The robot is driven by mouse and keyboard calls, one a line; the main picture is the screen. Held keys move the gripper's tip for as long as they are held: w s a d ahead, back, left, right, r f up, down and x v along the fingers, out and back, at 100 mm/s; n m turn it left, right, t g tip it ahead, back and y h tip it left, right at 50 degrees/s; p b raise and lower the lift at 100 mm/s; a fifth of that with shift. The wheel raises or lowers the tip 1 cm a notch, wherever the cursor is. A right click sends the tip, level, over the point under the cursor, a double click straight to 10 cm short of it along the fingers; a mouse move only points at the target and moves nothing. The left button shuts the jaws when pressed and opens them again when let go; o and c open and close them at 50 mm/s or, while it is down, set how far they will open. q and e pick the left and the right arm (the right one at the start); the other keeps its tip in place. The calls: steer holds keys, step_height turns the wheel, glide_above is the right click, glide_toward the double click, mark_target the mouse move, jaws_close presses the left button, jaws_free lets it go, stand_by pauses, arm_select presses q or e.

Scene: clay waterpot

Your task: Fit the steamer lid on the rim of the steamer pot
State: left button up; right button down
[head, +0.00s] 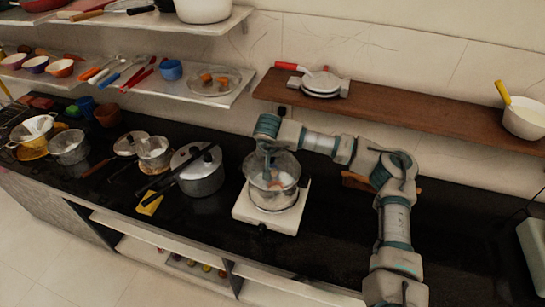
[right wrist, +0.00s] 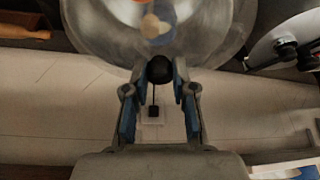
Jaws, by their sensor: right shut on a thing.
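The steamer lid (head: 287,163) is clear glass with a dark knob (right wrist: 160,69). My right gripper (head: 268,158) comes down over it, and its fingers (right wrist: 160,80) are shut on the knob. The lid's glass also fills the top of the right wrist view (right wrist: 215,35). The steamer pot (head: 272,197) stands under the lid on a white hot plate (head: 271,221). The lid is at the pot's opening; whether its edge touches the rim all round cannot be told. Orange and pale pieces show through the glass. My left gripper is not in view.
A lidded metal pot (head: 200,178) with dark handles stands close left of the hot plate. Smaller pans (head: 153,154) and strainers (head: 69,148) are further left. A wooden shelf (head: 420,108) runs behind my right arm. The dark counter right of the hot plate is mostly clear.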

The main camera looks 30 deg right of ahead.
steer(key=shift+d, duration=0.25)
steer(key=shift+d+f, duration=0.25)
steer(key=shift+d, duration=0.5)
steer(key=shift+d+f, duration=0.15)
steer(key=shift+d, duration=0.5)
steer(key=shift+a+r, duration=0.2)
steer(key=shift+a, duration=0.6)
steer(key=shift+d+f, duration=0.1)
steer(key=shift+d, duration=0.25)
steer(key=shift+d+f, duration=0.3)
steer(key=shift+a+f, duration=0.1)
steer(key=shift+a, duration=0.55)
steer(key=shift+d+r+p, duration=0.4)
steer(key=shift+r+p, duration=0.15)
steer(key=shift+p, duration=0.1)
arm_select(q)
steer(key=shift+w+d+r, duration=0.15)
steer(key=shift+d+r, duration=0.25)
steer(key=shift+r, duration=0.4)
arm_select(e)
steer(key=shift+a, duration=0.1)
